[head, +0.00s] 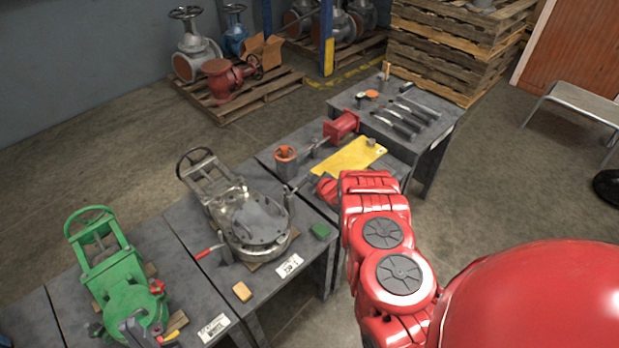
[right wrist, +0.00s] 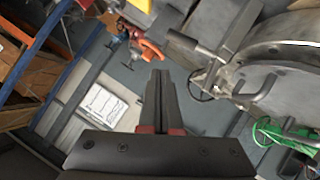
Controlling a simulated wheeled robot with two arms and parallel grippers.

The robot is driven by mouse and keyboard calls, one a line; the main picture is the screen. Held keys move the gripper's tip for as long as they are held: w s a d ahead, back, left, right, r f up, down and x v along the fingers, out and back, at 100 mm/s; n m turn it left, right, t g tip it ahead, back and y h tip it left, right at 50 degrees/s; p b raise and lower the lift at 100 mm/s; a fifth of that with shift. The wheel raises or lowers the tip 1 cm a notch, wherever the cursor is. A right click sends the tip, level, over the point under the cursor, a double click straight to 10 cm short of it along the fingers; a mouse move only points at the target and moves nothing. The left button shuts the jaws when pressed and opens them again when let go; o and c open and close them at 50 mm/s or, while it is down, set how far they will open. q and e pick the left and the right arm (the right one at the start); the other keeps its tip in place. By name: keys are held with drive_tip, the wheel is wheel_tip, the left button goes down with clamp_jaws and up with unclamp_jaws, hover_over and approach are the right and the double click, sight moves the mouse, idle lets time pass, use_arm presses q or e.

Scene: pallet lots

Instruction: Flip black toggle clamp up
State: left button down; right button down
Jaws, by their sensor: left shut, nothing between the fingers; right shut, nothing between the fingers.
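A silver valve body (head: 252,220) lies on the middle table; its round flange fills the right of the right wrist view (right wrist: 285,58). Beside the flange, in the right wrist view, is a small metal clamp-like fitting with a thin black loop (right wrist: 201,94); I take it for the black toggle clamp, but cannot tell its lever position. My right gripper (head: 293,187) is near the flange's right side. Its shut, empty fingers (right wrist: 157,78) are left of the fitting, apart from it in the picture.
A green valve (head: 115,270) is on the left table.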

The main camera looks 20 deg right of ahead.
drive_tip(key=d+p+v, duration=0.1)
drive_tip(key=p+v, duration=0.4)
drive_tip(key=v, duration=0.2)
drive_tip(key=shift+w+r, duration=0.15)
drive_tip(key=shift+r, duration=0.25)
drive_tip(key=shift+d, duration=0.15)
